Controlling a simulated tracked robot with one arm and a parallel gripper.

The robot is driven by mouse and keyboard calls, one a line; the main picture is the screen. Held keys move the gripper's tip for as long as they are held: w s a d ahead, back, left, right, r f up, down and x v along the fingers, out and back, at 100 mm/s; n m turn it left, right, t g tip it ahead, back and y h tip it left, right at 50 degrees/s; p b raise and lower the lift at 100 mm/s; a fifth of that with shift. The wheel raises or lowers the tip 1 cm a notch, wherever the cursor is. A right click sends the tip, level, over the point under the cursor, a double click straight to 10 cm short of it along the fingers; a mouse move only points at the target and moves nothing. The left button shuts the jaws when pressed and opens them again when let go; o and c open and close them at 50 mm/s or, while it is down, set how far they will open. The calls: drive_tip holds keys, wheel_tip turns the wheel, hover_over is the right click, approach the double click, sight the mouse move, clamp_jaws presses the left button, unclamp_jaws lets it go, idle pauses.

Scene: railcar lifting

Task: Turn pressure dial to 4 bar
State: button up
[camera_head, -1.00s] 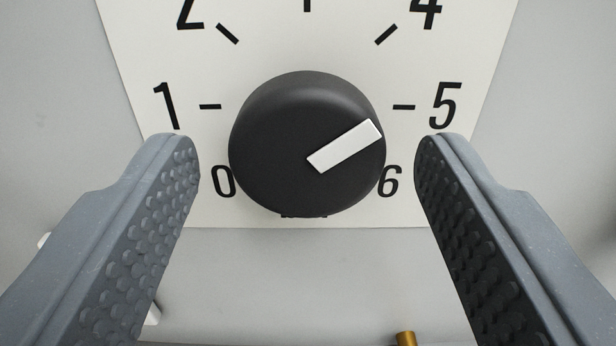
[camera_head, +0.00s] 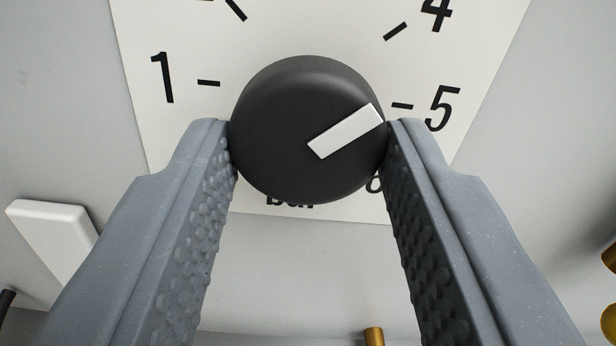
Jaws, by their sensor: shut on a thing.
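The black pressure dial (camera_head: 285,135) sits on a white scale plate (camera_head: 320,25) with a white pointer bar (camera_head: 346,131). The pointer aims up and right, between the 4 mark (camera_head: 395,31) and the 5 mark (camera_head: 402,105), by its angle nearer the 4. My gripper (camera_head: 308,135) is shut on the dial, one finger touching its left side and one its right. The 0 is hidden by my left finger, and the 6 is mostly hidden. The 3 is out of the picture.
A white block-shaped part (camera_head: 55,240) stands out at the lower left. A small brass part (camera_head: 374,336) shows at the bottom, and more brass parts (camera_head: 608,318) at the right edge. Grey panel surrounds the plate.

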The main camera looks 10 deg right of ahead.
drive_tip(key=o, duration=1)
drive_tip(key=shift+s+a+f, duration=0.1)
drive_tip(key=shift+s, duration=0.65)
drive_tip(key=shift+s+b, duration=0.7)
drive_tip(key=shift+s, duration=5.4)
